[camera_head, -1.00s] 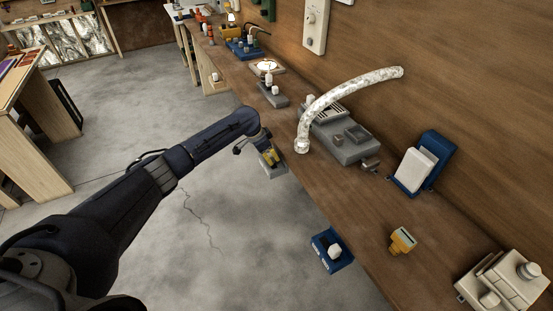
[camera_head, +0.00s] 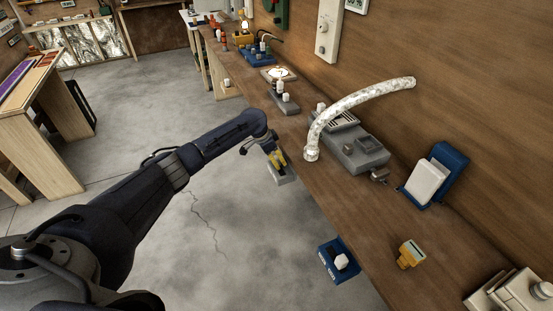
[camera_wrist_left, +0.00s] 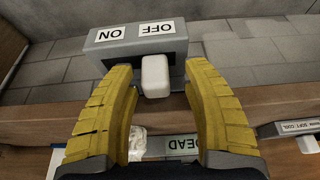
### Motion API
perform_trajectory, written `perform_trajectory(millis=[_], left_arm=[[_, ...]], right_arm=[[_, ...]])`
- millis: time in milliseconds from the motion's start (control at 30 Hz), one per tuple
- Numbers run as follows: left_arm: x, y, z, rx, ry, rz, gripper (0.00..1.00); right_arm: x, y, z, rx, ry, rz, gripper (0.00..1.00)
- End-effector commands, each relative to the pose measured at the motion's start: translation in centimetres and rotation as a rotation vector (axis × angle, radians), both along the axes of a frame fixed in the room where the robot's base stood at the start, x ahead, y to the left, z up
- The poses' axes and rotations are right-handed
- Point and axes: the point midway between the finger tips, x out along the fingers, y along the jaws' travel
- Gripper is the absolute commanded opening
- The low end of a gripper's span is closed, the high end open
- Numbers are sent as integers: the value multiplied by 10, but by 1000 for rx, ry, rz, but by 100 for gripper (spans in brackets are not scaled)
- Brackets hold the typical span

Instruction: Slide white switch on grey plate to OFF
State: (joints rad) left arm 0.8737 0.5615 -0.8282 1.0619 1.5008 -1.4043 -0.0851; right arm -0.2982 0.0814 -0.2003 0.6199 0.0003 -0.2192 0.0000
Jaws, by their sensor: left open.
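The grey plate (camera_wrist_left: 110,53) shows in the left wrist view with white ON and OFF labels, both upside down there. The white switch (camera_wrist_left: 155,80) stands out from the plate, below the OFF label in the picture. My left gripper (camera_wrist_left: 160,76) is open, with its yellow fingers on either side of the switch and a visible gap on each side. In the head view my left gripper (camera_head: 278,159) is at the grey plate (camera_head: 285,179) on the workbench's front edge; the switch is hidden there. My right gripper is not in view.
The wooden workbench (camera_head: 310,182) runs along the wall. A grey unit (camera_head: 365,155) with a pale curved hose (camera_head: 345,105) stands on it. A blue switch box (camera_head: 330,256) is at the front edge, near a yellow device (camera_head: 410,255). Open floor lies left of the bench.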

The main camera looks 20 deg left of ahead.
Motion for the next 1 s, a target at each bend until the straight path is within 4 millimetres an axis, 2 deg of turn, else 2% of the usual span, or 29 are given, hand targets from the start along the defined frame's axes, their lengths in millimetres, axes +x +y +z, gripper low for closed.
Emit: perform_trajectory(millis=[167, 700, 1000], left_arm=[[-2, 3, 10, 1, -1, -1, 49], [-27, 25, 89, 2, -2, -1, 49], [-33, 31, 109, 1, 0, 0, 49]], right_arm=[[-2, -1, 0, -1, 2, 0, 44], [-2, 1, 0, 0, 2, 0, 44], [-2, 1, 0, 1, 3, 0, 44]])
